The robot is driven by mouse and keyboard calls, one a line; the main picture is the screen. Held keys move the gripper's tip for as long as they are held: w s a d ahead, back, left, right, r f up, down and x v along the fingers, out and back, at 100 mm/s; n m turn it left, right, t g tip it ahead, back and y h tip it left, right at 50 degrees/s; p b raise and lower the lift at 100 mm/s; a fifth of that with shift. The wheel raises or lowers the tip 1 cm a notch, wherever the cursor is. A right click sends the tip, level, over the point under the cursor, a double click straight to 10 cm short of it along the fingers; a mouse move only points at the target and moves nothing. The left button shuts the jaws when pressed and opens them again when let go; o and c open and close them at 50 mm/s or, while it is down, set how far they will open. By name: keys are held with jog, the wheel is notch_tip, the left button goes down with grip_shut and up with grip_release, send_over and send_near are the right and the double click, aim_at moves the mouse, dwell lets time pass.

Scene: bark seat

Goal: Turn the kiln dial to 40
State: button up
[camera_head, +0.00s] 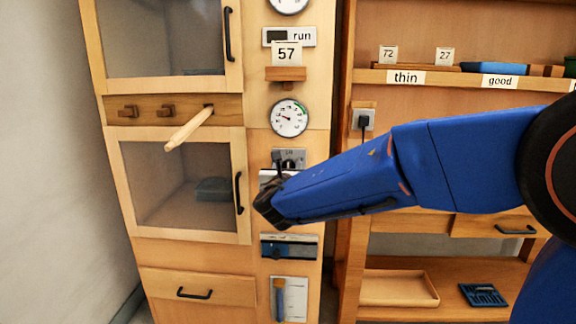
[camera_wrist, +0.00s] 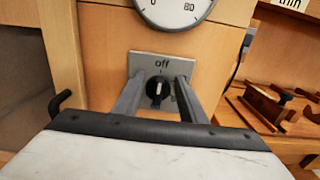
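A small black knob with a white mark (camera_wrist: 158,90) sits on a grey plate labelled "off" (camera_wrist: 144,63) in the wrist view. The white mark points up towards the label. My gripper (camera_wrist: 159,84) is open, with one finger on each side of the knob; whether they touch it I cannot tell. A round white gauge with 0 and 80 on it (camera_wrist: 175,8) is just above, cut by the frame's top. In the head view the gauge (camera_head: 289,118) has a green arc and a dark needle. The plate (camera_head: 289,154) shows below it, its knob partly hidden by my gripper.
A card reading 57 (camera_head: 287,53) stands on a small wooden ledge (camera_head: 287,74) above the gauge. A wooden peg (camera_head: 188,128) sticks out at the left, over a glazed door with a black handle (camera_head: 239,193). A shelf unit (camera_head: 350,215) stands to the right.

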jog(key=c, duration=0.6)
jog(key=shift+m, duration=0.4)
jog(key=m, duration=0.2)
jog(key=d+m, duration=0.1)
jog(key=m, duration=0.2)
jog(key=shift+f, duration=0.15)
jog(key=shift+s+d+f+m, duration=0.1)
jog(key=shift+f+m, duration=0.05)
jog(key=shift+m, duration=0.9)
jog(key=shift+w+d+f+m, duration=0.1)
jog(key=shift+m, duration=0.9)
jog(key=shift+s+d+f+m, duration=0.1)
jog(key=shift+f+m, duration=0.05)
jog(key=shift+m, duration=0.9)
jog(key=o, duration=1)
jog(key=shift+o, duration=0.2)
